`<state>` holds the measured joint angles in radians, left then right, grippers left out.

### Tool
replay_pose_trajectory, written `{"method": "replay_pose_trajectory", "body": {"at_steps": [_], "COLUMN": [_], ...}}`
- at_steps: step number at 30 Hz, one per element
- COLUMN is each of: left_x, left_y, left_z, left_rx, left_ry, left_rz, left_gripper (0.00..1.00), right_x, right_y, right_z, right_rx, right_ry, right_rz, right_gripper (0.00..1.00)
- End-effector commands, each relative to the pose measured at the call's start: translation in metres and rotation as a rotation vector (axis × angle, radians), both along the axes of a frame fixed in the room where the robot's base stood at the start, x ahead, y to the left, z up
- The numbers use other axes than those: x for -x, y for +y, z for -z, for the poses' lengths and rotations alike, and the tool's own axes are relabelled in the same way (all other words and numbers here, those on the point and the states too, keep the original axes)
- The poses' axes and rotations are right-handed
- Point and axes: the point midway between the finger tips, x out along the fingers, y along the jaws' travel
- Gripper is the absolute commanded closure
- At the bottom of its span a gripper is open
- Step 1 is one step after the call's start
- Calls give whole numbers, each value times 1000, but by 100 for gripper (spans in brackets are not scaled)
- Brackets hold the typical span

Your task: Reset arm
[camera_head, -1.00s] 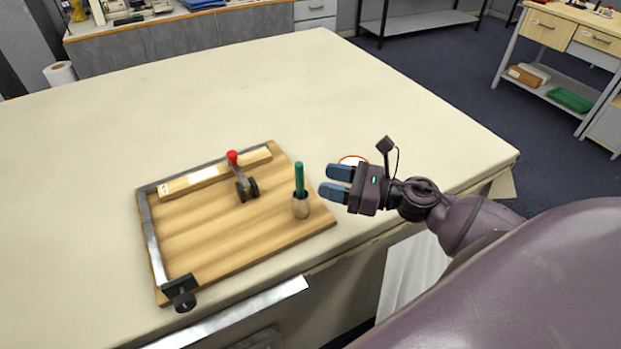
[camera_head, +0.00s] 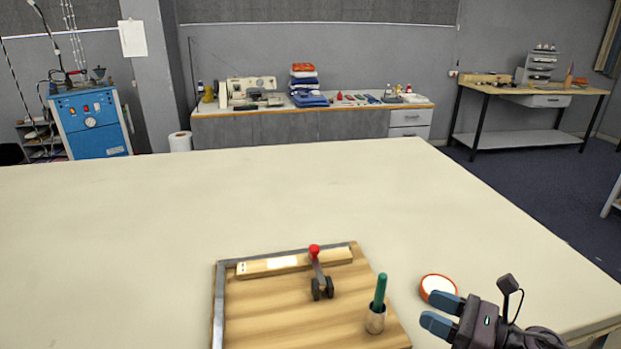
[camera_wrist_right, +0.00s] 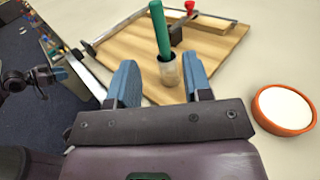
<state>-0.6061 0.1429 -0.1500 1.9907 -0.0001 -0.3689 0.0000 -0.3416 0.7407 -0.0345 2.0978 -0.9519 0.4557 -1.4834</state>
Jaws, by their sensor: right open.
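My right gripper (camera_head: 437,312) is open and empty at the lower right of the head view, its two blue fingers pointing left. It also shows in the right wrist view (camera_wrist_right: 163,88), with a gap between the fingers.
The board carries a red-knobbed clamp (camera_head: 315,262), a pale wooden strip (camera_head: 290,264) and metal edging. A round orange-rimmed dish with white contents (camera_head: 438,286) lies close beside my right gripper. The cloth table (camera_head: 150,210) is clear behind and left of the board.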

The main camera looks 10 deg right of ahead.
Motion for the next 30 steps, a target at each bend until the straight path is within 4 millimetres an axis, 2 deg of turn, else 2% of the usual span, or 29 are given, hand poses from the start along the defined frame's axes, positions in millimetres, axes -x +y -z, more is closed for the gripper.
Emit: {"method": "replay_pose_trajectory", "body": {"at_steps": [5,10,14,22,26,30], "left_x": [0,0,-1,-4,-5,-5], "left_y": [0,0,0,-1,-1,-1], "left_z": [0,0,-1,-2,-3,-3], "left_rx": [0,0,0,0,1,1], "left_ry": [0,-1,-3,-9,-10,-10], "left_rz": [0,0,0,2,3,3], "left_gripper": [57,57,57,57,57,57], "right_x": [-3,-8,-6,18,39,67], "right_y": [-2,-13,-27,-47,-47,-38], "right_z": [-4,-9,-5,30,53,79], "right_rx": [-125,-471,-784,-1429,-1731,-2039], "right_ry": [47,177,297,539,648,754], "right_rz": [85,303,484,848,1028,1237], "right_gripper": [54,54,54,54,54,54]}}
